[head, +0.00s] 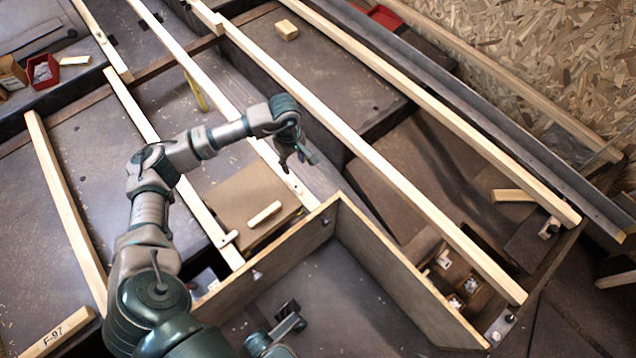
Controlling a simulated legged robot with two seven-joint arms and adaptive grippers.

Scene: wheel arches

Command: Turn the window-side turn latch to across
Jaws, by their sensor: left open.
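I cannot tell for sure which part is the window-side turn latch. A small pale wooden piece (229,238), latch-like, sits at the lower end of a batten beside a brown panel (240,200). A short pale bar (265,214) lies at a slant on that panel. My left gripper (299,158) is open and points down above the long battens, up and right of the panel, apart from both pieces. It holds nothing I can see. A dark and teal part low in the picture seems to be my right gripper (290,318); its fingers are unclear.
A plywood-walled frame (390,265) stands in front, with a small compartment box at its right. Long pale battens (375,150) run diagonally across dark panels. A red bin (44,72) is at the upper left. A small wood block (287,30) lies at the top.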

